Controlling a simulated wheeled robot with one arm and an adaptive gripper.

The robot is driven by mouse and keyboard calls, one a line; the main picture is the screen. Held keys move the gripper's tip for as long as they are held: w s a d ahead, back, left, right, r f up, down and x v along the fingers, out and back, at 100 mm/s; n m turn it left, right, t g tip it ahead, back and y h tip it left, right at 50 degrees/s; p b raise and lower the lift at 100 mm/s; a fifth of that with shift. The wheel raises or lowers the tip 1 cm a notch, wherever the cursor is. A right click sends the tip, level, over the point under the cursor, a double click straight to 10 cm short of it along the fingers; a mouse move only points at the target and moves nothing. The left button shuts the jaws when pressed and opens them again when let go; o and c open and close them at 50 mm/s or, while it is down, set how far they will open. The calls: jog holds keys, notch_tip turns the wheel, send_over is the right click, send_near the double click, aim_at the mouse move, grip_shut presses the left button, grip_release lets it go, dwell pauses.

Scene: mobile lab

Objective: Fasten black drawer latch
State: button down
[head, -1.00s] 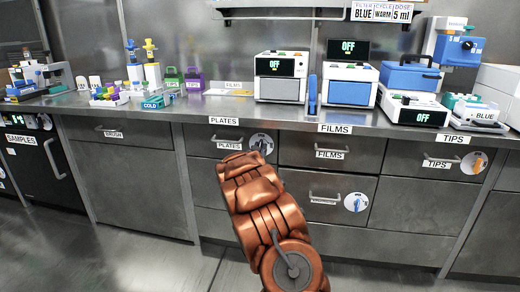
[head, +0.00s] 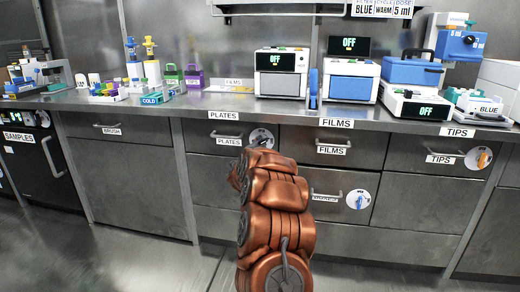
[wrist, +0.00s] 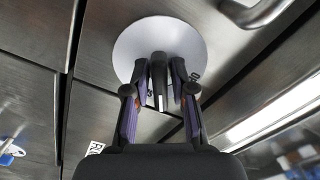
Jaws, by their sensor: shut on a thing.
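The black latch (wrist: 158,82) stands out from a round white disc (wrist: 136,42) on a steel drawer front in the wrist view. My gripper (wrist: 159,88) is shut on the latch, with one dark finger on either side of it. In the head view the white disc (head: 262,133) is on the right of the drawer labelled PLATES (head: 228,142), beside its handle. My gripper (head: 262,144) reaches up to this disc there, and my arm hides the lower part. The latch's exact angle is hard to tell.
A metal drawer handle (wrist: 268,12) is close at the upper right of the wrist view. Other discs carry a blue latch (head: 358,199) and an orange latch (head: 479,159). Instruments stand on the counter (head: 225,101) above. The drawers in view look closed.

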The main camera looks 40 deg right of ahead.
jog(key=m+b, duration=0.3)
jog(key=m, duration=0.2)
jog(key=shift+f+b, duration=0.1)
jog(key=shift+b, duration=0.2)
jog(key=shift+s+d+m+b, duration=0.1)
jog(key=shift+d+m+b, duration=0.05)
jog(key=shift+m+b, duration=0.45)
jog(key=shift+m, duration=0.3)
jog(key=c, duration=1.2)
grip_release()
jog(key=shift+o, duration=0.2)
